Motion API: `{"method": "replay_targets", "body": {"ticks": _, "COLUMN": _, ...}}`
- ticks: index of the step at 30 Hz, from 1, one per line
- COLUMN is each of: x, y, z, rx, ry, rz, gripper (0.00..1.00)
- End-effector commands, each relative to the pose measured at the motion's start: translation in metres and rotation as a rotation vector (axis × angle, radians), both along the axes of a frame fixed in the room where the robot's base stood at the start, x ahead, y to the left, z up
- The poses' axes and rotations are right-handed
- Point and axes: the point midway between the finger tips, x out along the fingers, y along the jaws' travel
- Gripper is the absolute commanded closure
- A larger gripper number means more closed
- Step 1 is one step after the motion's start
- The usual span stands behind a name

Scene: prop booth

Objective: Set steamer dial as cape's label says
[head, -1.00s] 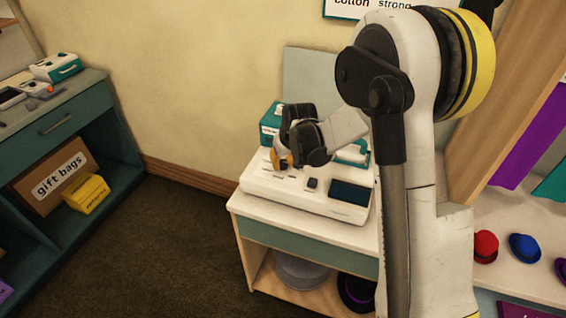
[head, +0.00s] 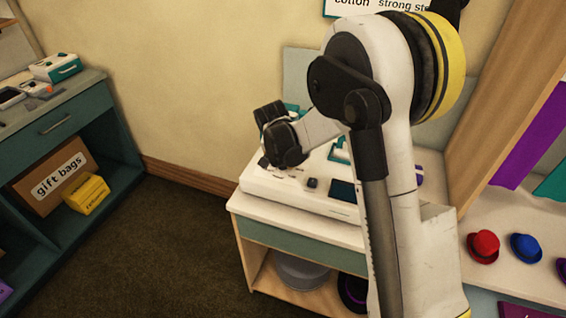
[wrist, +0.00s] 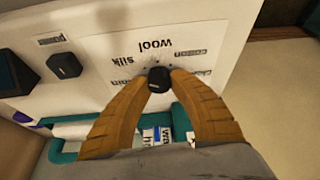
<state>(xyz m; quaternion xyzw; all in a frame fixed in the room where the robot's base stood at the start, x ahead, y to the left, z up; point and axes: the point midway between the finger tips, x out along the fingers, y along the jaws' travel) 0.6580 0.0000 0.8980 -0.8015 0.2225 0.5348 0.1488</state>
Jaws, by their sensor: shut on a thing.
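The steamer (head: 300,204) is a white box with a panel on the low cabinet. In the wrist view its panel (wrist: 115,60) shows a black dial (wrist: 158,79) with printed words around it, "wool" and "silk" readable upside down. My gripper (wrist: 158,83) has its orange fingers closed on both sides of this dial. In the head view my gripper (head: 283,146) is over the left part of the panel and hides the dial. I cannot tell which word the dial points to. No cape label can be identified; a purple cloth (head: 530,138) hangs at the right.
A second black knob (wrist: 65,65) and a dark screen (wrist: 14,76) are on the same panel. Red (head: 482,246) and blue (head: 526,248) hats sit on the right shelf. The floor at left is clear.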

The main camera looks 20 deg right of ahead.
Motion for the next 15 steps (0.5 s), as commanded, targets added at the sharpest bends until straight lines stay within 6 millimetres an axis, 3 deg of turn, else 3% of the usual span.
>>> {"method": "replay_targets", "body": {"ticks": 15, "x": -0.0002, "y": 0.0, "z": -0.0005, "rx": 0.0, "ry": 0.001, "rz": -0.171, "gripper": 1.0}}
